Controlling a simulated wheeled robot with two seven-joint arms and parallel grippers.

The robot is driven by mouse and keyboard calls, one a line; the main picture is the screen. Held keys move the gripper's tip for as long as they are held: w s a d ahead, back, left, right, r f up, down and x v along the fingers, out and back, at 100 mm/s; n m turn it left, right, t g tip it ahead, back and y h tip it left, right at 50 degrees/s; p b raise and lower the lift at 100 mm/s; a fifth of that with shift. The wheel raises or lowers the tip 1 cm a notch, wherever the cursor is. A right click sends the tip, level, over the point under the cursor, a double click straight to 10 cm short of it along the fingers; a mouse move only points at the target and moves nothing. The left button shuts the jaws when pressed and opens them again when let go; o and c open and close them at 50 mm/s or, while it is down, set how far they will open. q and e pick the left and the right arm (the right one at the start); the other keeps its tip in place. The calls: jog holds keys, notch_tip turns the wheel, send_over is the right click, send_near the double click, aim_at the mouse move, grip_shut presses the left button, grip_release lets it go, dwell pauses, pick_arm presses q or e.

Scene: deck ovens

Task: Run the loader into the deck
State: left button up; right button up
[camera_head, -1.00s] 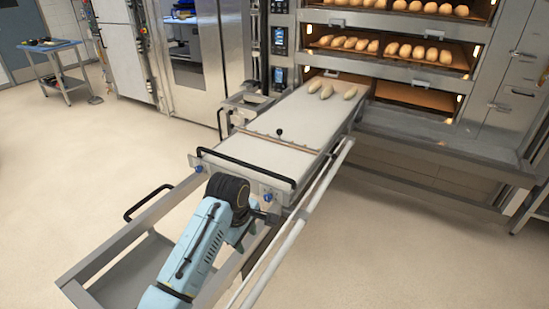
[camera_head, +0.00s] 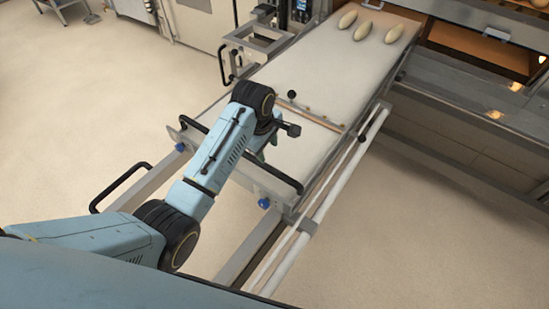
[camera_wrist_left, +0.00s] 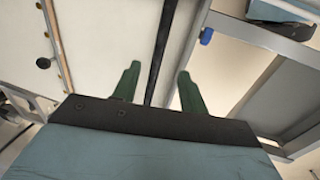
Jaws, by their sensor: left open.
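The loader (camera_head: 300,85) is a long pale belt in a steel frame, sloping away to the upper right. Three pale dough loaves (camera_head: 362,31) lie at its far end, near the oven deck opening (camera_head: 485,48). A black handle bar (camera_head: 284,180) runs across its near end. My left gripper (camera_head: 258,155) is at this handle, partly hidden by its own wrist. In the left wrist view the gripper (camera_wrist_left: 158,84) has its two green fingers apart, with the black handle bar (camera_wrist_left: 163,45) between them and a gap on each side. My right gripper does not show.
A wooden strip with a black knob (camera_head: 292,95) crosses the belt. Steel rails (camera_head: 325,190) run along the loader's right side. Another black handle (camera_head: 118,188) stands on the lower frame at left. The floor (camera_head: 80,120) at left is clear.

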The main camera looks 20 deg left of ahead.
pick_arm(q)
jog(key=b, duration=0.2)
send_over(272, 169)
jog(key=s, duration=0.2)
notch_tip(272, 169, down, 6)
jog(key=f, duration=0.1)
jog(key=w+f+b, duration=0.1)
jog(key=f, duration=0.3)
jog(key=shift+w, duration=0.25)
jog(key=shift+w+f, duration=0.15)
jog(key=shift+f, duration=0.3)
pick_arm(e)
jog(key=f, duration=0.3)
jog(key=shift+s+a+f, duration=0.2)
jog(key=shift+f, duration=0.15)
pick_arm(q)
grip_shut()
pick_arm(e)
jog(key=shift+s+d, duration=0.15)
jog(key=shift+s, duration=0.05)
